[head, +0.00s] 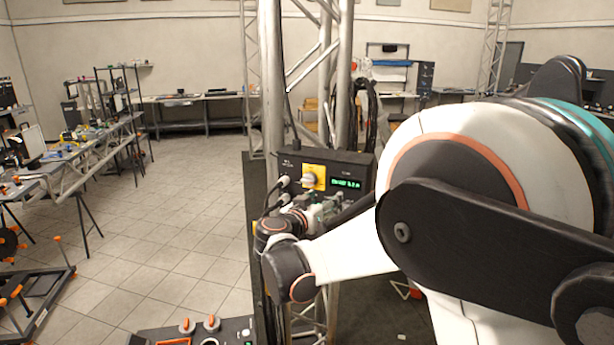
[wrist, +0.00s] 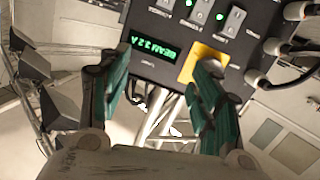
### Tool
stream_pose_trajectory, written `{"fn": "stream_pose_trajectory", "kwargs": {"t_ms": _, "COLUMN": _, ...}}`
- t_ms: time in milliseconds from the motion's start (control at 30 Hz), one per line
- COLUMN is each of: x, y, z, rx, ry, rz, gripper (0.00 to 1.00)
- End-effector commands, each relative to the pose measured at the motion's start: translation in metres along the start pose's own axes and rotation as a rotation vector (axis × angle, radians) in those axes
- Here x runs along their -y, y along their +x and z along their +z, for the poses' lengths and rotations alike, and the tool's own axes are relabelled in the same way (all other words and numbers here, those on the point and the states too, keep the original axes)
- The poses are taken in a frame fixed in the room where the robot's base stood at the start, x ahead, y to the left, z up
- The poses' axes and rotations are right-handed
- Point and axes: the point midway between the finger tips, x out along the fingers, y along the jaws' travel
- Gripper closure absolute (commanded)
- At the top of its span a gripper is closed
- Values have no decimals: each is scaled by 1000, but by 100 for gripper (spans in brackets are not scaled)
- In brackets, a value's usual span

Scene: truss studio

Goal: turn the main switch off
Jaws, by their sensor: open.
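The black control box (head: 335,168) is fixed to the truss. Its yellow plate (head: 307,184) carries a pale rotary knob (head: 311,178), apparently the main switch. In the wrist view the yellow plate (wrist: 190,69) shows, but one finger covers much of it and the knob's position cannot be read. My gripper (wrist: 163,63) is open, with its teal-padded fingers apart and nothing between them. Its right-hand finger overlaps the plate; I cannot tell whether it touches. In the head view my wrist and gripper (head: 326,208) are just below the box front.
A green-lit display (wrist: 171,52) sits beside the plate. Several rocker switches (wrist: 198,13) with green lights and plugged cables (wrist: 296,12) are close by. Truss tubes (head: 272,80) rise behind the box. An orange-knobbed panel (head: 200,333) lies at the lower front.

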Motion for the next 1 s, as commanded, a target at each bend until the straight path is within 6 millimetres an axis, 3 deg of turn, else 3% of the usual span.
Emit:
{"fn": "stream_pose_trajectory", "kwargs": {"t_ms": 33, "x": 26, "y": -10, "z": -1, "rx": -33, "ry": 25, "rz": -23, "gripper": 42}}
{"fn": "stream_pose_trajectory", "kwargs": {"t_ms": 100, "x": 52, "y": -22, "z": -2, "rx": -71, "ry": 62, "rz": -45, "gripper": 42}}
{"fn": "stream_pose_trajectory", "kwargs": {"t_ms": 200, "x": 76, "y": -35, "z": -2, "rx": -109, "ry": 101, "rz": -69, "gripper": 42}}
{"fn": "stream_pose_trajectory", "kwargs": {"t_ms": 400, "x": 93, "y": -40, "z": -3, "rx": -136, "ry": 131, "rz": -86, "gripper": 42}}
{"fn": "stream_pose_trajectory", "kwargs": {"t_ms": 567, "x": 94, "y": -21, "z": -5, "rx": -135, "ry": 131, "rz": -84, "gripper": 42}}
{"fn": "stream_pose_trajectory", "kwargs": {"t_ms": 1000, "x": 100, "y": 61, "z": -16, "rx": -134, "ry": 130, "rz": -84, "gripper": 42}}
